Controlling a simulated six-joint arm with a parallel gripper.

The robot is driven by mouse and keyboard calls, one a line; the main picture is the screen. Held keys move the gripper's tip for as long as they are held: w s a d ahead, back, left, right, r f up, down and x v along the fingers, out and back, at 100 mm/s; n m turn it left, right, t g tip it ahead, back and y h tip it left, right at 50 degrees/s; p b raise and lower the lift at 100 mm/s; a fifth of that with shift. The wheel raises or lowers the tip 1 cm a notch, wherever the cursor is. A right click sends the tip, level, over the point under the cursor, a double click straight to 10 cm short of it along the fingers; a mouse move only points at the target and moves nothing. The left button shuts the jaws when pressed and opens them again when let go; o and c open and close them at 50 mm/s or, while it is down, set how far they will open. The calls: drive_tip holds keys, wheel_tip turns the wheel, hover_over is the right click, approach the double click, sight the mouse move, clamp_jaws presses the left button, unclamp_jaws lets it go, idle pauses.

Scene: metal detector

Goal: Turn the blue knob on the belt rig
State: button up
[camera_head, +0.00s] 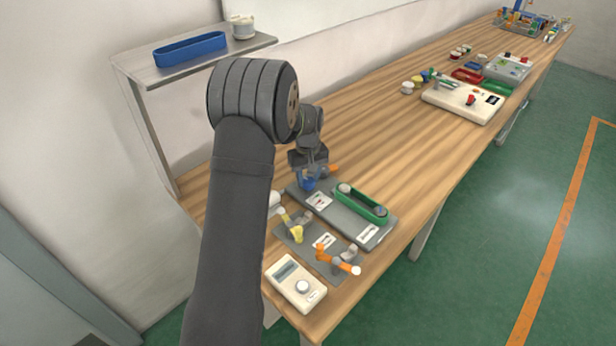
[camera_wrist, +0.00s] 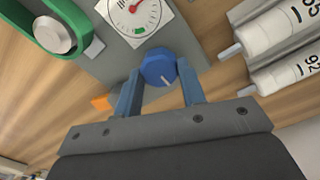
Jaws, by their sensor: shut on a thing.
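The belt rig (camera_head: 373,238) is a grey plate with a green belt (camera_head: 360,205) looped around two pulleys. It lies on the wooden table, and its corner also shows in the wrist view (camera_wrist: 108,62). The blue knob (camera_wrist: 158,67) has a white pointer line and sits beside a dial gauge (camera_wrist: 133,14) with a red needle. My gripper (camera_wrist: 160,88) has its two blue fingers on either side of the knob and is shut on it. In the head view my gripper (camera_head: 309,178) is lowered at the rig's far left end, and its fingers mostly hide the knob.
A dark plate (camera_head: 305,240) with yellow and orange valve parts lies in front of the rig. A white meter (camera_head: 296,284) stands near the table end. White labelled tubes (camera_wrist: 280,30) lie close to my gripper's right side. A shelf (camera_head: 190,62) stands behind.

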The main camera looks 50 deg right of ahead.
drive_tip(key=m, duration=0.5)
drive_tip(key=shift+m, duration=0.3)
drive_tip(key=m, duration=0.5)
drive_tip(key=shift+s, duration=0.1)
drive_tip(key=m, duration=0.5)
drive_tip(key=shift+m, duration=0.4)
drive_tip(key=m, duration=0.5)
drive_tip(key=o, duration=1)
